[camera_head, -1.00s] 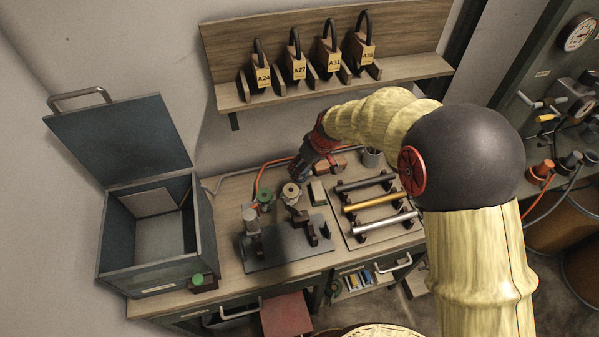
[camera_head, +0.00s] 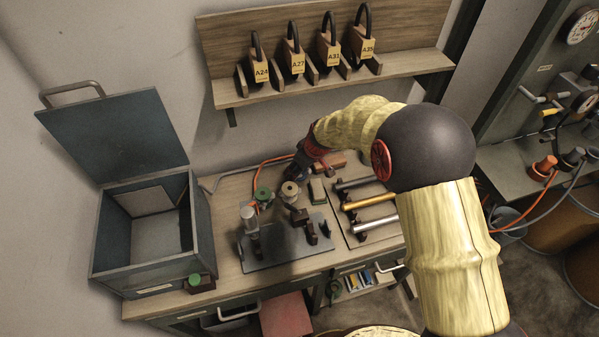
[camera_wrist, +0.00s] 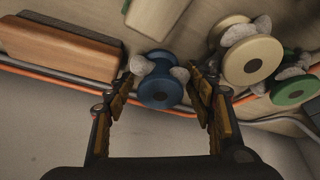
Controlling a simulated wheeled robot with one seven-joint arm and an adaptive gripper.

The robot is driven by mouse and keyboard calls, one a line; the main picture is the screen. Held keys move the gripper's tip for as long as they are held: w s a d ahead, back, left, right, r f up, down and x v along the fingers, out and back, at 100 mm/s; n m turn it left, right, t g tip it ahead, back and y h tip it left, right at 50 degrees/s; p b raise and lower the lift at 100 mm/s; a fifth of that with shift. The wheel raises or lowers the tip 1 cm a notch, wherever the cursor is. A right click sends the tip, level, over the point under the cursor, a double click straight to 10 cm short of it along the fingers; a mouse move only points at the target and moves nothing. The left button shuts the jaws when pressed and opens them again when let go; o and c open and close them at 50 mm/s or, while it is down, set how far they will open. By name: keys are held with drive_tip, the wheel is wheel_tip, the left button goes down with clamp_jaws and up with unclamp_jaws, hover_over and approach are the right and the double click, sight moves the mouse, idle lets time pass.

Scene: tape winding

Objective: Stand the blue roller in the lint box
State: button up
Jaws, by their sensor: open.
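The blue roller (camera_wrist: 160,93) stands between my gripper's two fingers in the wrist view, with pale grey lumps of fluff at its upper end. My gripper (camera_wrist: 160,84) is open around it, with a finger on each side; firm contact cannot be told. In the head view my gripper (camera_head: 301,172) is low at the back of the bench, and the blue roller cannot be made out there. The lint box appears to be the dark blue-grey box (camera_head: 200,235) at the left of the bench, its lid (camera_head: 115,130) raised and its inside open.
A beige roller (camera_wrist: 252,62) and a green roller (camera_wrist: 292,93) stand close to the right in the wrist view. A brown block (camera_wrist: 60,50) lies at left. An orange cable (camera_head: 262,172) runs behind. A rack of metal bars (camera_head: 368,200) stands right of the dark plate (camera_head: 285,245).

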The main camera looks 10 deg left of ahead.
drive_tip(key=c, duration=1.3)
drive_tip(key=shift+r, duration=0.1)
drive_tip(key=shift+r, duration=0.1)
drive_tip(key=shift+r+p, duration=0.35)
drive_tip(key=shift+r, duration=0.3)
drive_tip(key=s+d+r+p, duration=0.1)
drive_tip(key=s+d+r, duration=0.1)
drive_tip(key=s+r, duration=0.1)
drive_tip(key=s+d+r+p, duration=0.1)
drive_tip(key=s+r, duration=0.3)
drive_tip(key=s, duration=0.1)
drive_tip(key=s+d+r+p, duration=0.1)
drive_tip(key=s+d+r, duration=0.1)
drive_tip(key=s+r, duration=0.2)
drive_tip(key=shift+s+d+r, duration=0.25)
drive_tip(key=shift+s+d, duration=0.1)
drive_tip(key=shift+s, duration=0.05)
